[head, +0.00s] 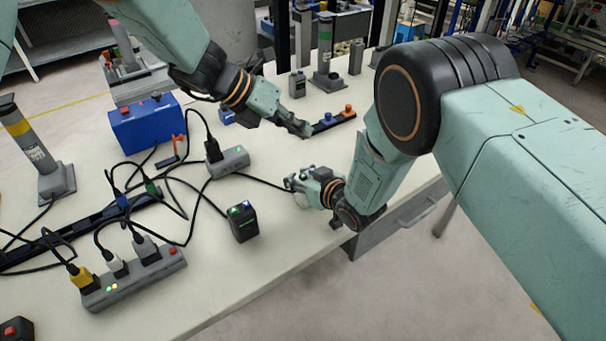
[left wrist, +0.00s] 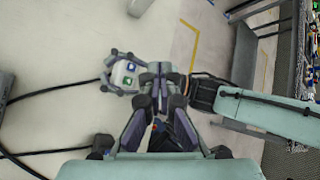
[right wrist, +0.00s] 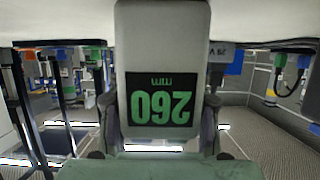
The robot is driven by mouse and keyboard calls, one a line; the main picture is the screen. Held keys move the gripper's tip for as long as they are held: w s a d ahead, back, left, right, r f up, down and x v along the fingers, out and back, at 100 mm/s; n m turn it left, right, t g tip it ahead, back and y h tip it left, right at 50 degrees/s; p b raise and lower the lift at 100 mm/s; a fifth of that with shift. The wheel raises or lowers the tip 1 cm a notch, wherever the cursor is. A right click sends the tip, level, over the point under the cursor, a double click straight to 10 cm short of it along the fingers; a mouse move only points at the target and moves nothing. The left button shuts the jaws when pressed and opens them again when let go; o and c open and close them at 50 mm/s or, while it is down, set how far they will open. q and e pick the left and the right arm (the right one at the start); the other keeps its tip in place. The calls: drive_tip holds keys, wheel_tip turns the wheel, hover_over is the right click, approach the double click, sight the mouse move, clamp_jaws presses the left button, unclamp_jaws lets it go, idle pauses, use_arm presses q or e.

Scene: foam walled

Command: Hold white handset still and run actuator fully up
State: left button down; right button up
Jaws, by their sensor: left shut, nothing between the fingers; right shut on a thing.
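The white handset (head: 302,197) is at the table's front edge in the head view, between the fingers of my right gripper (head: 313,181), which is shut on it. In the left wrist view the handset (left wrist: 122,73) shows a green and a blue button on top. In the right wrist view its body (right wrist: 162,50) fills the middle, with an upside-down green display reading 260 mm. My left gripper (head: 304,130) is shut and empty, above and behind the handset in the head view. In the left wrist view its closed fingertips (left wrist: 160,78) are just right of the handset, apart from it.
Lifting columns stand at the left (head: 38,150) and back (head: 325,50); I cannot tell which one the handset drives. A black handset (head: 243,222), grey box (head: 230,162), blue box (head: 147,122) and power strip (head: 135,278) with cables crowd the left of the table.

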idle(0.3)
use_arm(q)
hover_over(299, 179)
drive_tip(key=shift+f, duration=4.45)
drive_tip(key=shift+f, duration=0.4)
drive_tip(key=shift+f, duration=0.5)
idle(1.7)
drive_tip(key=shift+r, duration=0.95)
